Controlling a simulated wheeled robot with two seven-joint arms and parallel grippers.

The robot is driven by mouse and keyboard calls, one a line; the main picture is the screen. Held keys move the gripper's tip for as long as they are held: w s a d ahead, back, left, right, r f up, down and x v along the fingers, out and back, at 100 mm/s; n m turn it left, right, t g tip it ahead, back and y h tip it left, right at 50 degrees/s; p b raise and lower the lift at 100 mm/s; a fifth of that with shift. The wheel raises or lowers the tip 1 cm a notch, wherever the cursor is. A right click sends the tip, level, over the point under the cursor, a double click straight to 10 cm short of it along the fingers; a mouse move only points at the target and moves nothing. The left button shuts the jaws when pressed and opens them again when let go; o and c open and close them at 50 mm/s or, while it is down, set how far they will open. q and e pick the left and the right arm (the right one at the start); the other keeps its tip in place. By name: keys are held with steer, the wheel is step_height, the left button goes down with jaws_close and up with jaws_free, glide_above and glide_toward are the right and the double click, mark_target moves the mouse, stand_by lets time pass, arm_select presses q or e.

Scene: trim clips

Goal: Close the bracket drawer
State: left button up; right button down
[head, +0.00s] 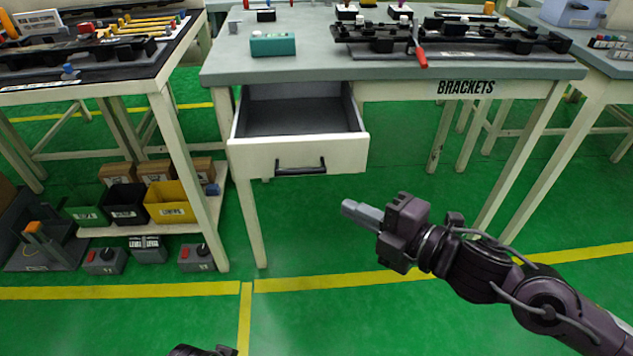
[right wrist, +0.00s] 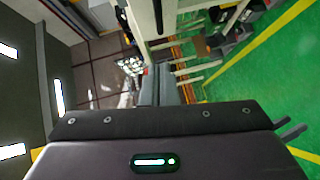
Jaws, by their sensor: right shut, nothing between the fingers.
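The bracket drawer (head: 300,156) is pulled open under the grey-topped table (head: 315,72). Its front is cream with a dark bar handle (head: 300,169), and its grey inside looks empty. The table apron to the right is lettered BRACKETS. My right gripper (head: 360,213) is shut and empty, to the right of and lower in the picture than the drawer front, apart from it. A dark bit of mine shows at the bottom edge of the head view; no left fingers are visible.
A teal box (head: 272,44) and black fixtures (head: 450,36) with a red handle (head: 421,57) are on the tabletop. A left bench has a low shelf with coloured bins (head: 170,203). Green floor is clear in front of the drawer.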

mark_target(300, 173)
steer(key=x, duration=0.3)
steer(key=w+d+x, duration=0.1)
steer(key=x, duration=0.6)
steer(key=shift+w+f, duration=0.2)
steer(key=shift+w, duration=0.6)
arm_select(q)
steer(key=shift+w+d+f, duration=0.1)
steer(key=shift+w+d, duration=0.05)
steer(key=shift+d, duration=0.2)
arm_select(e)
steer(key=shift+w, duration=0.15)
